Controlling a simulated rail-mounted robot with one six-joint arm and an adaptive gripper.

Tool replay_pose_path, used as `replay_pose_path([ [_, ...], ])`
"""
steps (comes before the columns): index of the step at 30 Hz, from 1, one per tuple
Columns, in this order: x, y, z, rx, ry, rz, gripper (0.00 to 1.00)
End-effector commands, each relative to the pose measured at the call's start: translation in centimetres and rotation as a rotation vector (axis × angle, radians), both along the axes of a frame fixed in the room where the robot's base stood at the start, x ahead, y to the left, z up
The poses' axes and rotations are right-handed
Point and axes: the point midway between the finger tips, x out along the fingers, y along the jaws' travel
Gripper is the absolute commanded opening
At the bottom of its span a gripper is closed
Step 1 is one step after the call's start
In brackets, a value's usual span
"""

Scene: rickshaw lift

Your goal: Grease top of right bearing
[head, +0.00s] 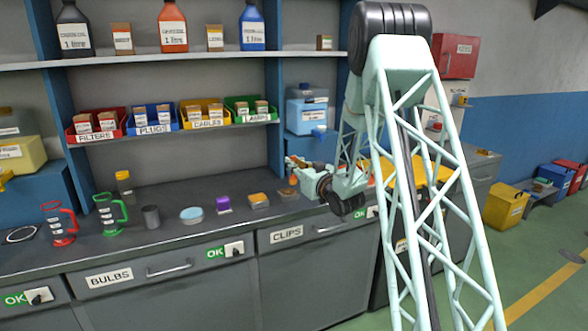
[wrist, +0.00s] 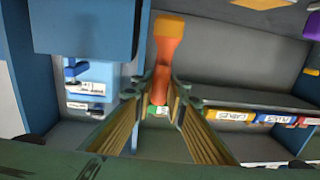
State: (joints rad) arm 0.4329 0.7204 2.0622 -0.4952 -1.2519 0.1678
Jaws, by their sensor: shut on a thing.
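My gripper (wrist: 158,92) is shut on an orange-red tool (wrist: 161,75) with a broader, lighter orange end. The tool sticks out beyond the fingertips in the wrist view. In the head view my gripper (head: 298,165) is low over the grey worktop, pointing left, and the tool is not clear there. I cannot pick out a bearing in either view. A small open container with orange contents (head: 259,201) stands on the worktop left of my gripper.
Labelled bins (head: 202,113) sit on the shelf behind. The worktop's front strip is clear.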

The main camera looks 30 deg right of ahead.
Motion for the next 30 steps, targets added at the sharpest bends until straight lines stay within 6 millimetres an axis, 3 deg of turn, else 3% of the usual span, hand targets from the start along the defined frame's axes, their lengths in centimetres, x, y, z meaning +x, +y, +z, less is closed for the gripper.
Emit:
replay_pose_path([
  [10,0.1,0.4,2.8,0.0,0.0,0.004,0.04],
  [30,0.1,0.4,3.0,0.0,0.0,0.004,0.04],
])
